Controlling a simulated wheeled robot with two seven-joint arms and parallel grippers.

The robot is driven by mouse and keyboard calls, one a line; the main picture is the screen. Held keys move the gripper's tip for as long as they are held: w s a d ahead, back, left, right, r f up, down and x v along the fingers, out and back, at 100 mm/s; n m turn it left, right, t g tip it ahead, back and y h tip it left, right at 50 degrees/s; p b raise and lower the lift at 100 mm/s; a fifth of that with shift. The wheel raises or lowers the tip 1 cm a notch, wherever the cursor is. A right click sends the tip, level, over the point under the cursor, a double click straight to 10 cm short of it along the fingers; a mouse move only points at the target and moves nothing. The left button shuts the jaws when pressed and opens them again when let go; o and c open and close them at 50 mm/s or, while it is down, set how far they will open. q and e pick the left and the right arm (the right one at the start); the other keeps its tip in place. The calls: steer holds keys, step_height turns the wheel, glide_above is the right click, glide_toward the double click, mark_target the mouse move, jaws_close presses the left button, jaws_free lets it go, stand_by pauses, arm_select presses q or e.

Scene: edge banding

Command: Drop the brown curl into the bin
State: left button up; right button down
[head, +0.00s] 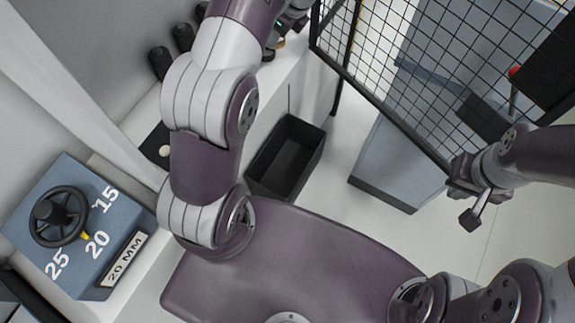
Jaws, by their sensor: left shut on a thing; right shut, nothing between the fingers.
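The black open-topped bin (261,176) stands on the floor in the middle of the view, and the part of its inside that shows looks empty. My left gripper (283,36) is at the top edge, partly hidden by my own arm. It is shut on a small brown thing, which looks like the brown curl (281,43), above and beyond the bin in the picture. The curl shows only as a small patch. My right gripper (470,219) is shut and empty at the right, in front of the mesh fence.
A blue box with a black handwheel (60,217) and a "20 MM" label is at lower left. Black knobs (160,62) line the machine at upper left.

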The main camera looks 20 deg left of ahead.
arm_select(q)
steer(key=s+d+f+n+g+p, duration=0.1)
steer(key=s+d+f+n, duration=0.25)
steer(key=s+f, duration=0.45)
steer(key=s+d+f+n+g+p, duration=0.1)
steer(key=s+d+f+n+p, duration=0.15)
steer(key=s+d+f, duration=0.4)
step_height(320, 180, down, 8)
steer(key=s+a+n+g+b, duration=0.1)
steer(key=n+b, duration=0.1)
steer(key=b, duration=0.3)
steer(key=shift+a+n+h+b, duration=0.2)
steer(key=shift+n+h+b, duration=0.1)
steer(key=shift+n+h, duration=0.1)
steer(key=o, duration=1.1)
steer(key=shift+s+r, duration=0.15)
